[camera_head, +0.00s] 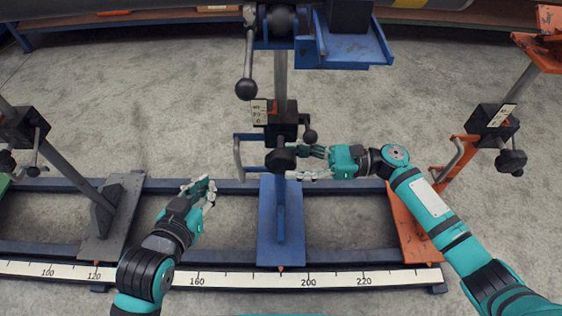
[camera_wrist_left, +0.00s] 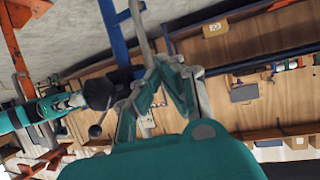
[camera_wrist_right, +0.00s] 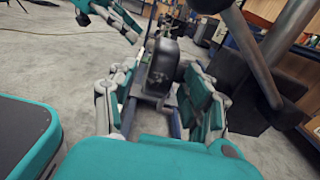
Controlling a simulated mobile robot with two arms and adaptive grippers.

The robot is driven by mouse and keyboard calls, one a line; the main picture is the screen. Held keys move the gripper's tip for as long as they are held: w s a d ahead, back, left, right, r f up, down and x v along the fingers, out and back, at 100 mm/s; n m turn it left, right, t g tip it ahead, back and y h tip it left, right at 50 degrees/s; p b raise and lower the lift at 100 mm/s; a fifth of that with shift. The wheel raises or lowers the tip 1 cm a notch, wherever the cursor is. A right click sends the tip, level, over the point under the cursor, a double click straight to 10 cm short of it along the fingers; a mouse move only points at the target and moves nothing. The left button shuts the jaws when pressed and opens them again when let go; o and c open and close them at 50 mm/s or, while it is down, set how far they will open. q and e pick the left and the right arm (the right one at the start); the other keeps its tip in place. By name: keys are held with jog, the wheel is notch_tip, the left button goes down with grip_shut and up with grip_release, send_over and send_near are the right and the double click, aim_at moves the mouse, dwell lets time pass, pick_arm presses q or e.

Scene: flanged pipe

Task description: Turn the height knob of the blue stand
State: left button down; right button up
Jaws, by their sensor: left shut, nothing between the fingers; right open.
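The blue stand (camera_head: 281,230) stands in the middle of the head view. Its post carries a black clamp block (camera_head: 284,124) with a small ball-ended lever and, below it, a round black height knob (camera_head: 280,160). My right gripper (camera_head: 304,163) is open, its fingertips at the right side of the knob; contact is unclear. The right wrist view shows dark clamp parts (camera_wrist_right: 165,60) beyond and between the fingers. My left gripper (camera_head: 208,190) is shut and empty, left of the stand and apart from it. The left wrist view shows a black knob (camera_wrist_left: 100,92) beyond its fingers.
A grey stand (camera_head: 112,215) is at the left and an orange stand (camera_head: 410,225) at the right, both with black knobs. A blue rail with a ruler (camera_head: 240,279) runs along the front. A ball-ended lever (camera_head: 247,88) hangs above the clamp, under the pipe.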

aim_at(281, 163)
jog(key=shift+a, duration=1.75)
pick_arm(q)
jog(key=shift+w+d+r+t, duration=0.15)
jog(key=shift+w+r+t, duration=0.1)
jog(key=shift+r, duration=0.15)
jog(key=shift+w+d+r+t, duration=0.1)
jog(key=shift+w+r+t, duration=0.15)
jog(key=shift+r, duration=0.15)
